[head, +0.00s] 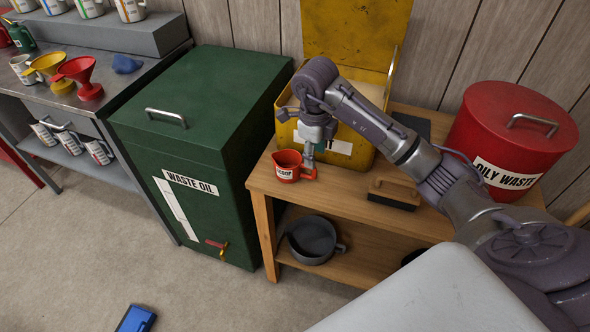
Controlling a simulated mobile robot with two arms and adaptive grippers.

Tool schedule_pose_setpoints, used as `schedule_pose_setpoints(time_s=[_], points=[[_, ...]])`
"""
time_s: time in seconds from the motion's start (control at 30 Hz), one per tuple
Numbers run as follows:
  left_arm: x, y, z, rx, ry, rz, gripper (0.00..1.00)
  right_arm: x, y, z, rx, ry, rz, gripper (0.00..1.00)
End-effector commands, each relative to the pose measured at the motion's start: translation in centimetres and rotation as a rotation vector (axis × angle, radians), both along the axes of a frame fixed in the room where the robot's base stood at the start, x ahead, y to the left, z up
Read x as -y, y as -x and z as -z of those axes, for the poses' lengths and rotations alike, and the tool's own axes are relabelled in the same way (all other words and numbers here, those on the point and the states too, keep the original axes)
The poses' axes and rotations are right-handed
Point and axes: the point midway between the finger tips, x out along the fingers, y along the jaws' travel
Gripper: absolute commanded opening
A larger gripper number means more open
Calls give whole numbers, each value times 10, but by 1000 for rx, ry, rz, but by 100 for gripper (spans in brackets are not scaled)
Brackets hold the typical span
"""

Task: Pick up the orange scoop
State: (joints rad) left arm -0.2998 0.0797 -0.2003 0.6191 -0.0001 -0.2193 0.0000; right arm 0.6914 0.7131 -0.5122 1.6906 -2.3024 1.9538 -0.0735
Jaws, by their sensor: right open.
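My right gripper (309,160) points down at the handle side of the scoop, close above or around the handle. Its fingers are small in the picture, and whether they touch the handle cannot be told. My left gripper is not in view.
A yellow bin (368,150) with its lid raised stands just behind the scoop. A brush (394,191) and a red oily waste can (503,138) are to the right. The green waste oil cabinet (172,155) is left. A dark pan (312,239) sits on the lower shelf.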

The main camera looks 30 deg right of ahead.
Motion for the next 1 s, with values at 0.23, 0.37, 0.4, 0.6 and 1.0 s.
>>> schedule_pose_setpoints(time_s=[0.23,0.37,0.4,0.6,1.0], points=[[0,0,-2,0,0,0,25,1,-1,20,-1,-3,0,46],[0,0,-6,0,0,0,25,0,-1,38,-4,-5,0,46],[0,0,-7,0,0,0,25,0,-1,44,-3,-5,0,46],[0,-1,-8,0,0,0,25,3,-3,66,0,-2,-1,46],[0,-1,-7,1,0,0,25,3,-3,68,2,-2,-1,21]])
